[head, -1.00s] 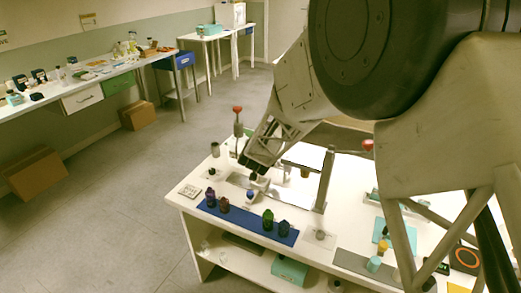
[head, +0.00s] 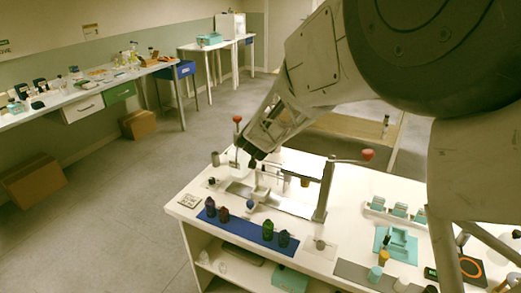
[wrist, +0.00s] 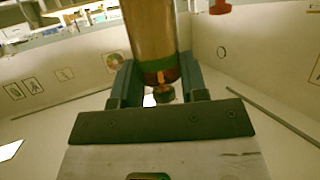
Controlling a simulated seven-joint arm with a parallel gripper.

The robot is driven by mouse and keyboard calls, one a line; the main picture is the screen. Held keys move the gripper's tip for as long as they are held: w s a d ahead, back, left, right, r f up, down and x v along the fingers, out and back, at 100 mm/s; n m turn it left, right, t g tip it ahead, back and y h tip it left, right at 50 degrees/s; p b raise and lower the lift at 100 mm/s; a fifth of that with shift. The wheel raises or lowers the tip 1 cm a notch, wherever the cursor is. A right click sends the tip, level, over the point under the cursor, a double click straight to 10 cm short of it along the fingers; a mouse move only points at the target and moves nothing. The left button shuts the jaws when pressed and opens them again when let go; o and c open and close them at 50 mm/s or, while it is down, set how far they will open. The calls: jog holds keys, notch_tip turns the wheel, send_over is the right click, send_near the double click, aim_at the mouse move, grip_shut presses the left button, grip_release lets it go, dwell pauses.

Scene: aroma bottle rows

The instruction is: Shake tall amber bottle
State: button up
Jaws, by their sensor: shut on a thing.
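The tall amber bottle (wrist: 152,30) fills the upper middle of the wrist view. A green and a dark red band circle it near its dark cap (wrist: 164,93), which lies toward my palm. My gripper (wrist: 158,82) is shut on the bottle, with a finger on each side of it near the bands. The body runs away from the palm, and its far end is cut off by the picture's top edge. In the head view my gripper (head: 250,160) is above the back left of the white table; I cannot make out the held bottle clearly there.
A blue mat (head: 246,229) at the table's front holds a purple bottle (head: 210,207), a reddish bottle (head: 223,215) and two green ones. A red-knobbed post (head: 237,120) and a metal frame (head: 325,190) stand close to my gripper. Turquoise items lie at right.

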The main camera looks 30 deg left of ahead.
jog(key=shift+f, duration=3.9)
jog(key=shift+r, duration=0.35)
jog(key=shift+f, duration=0.1)
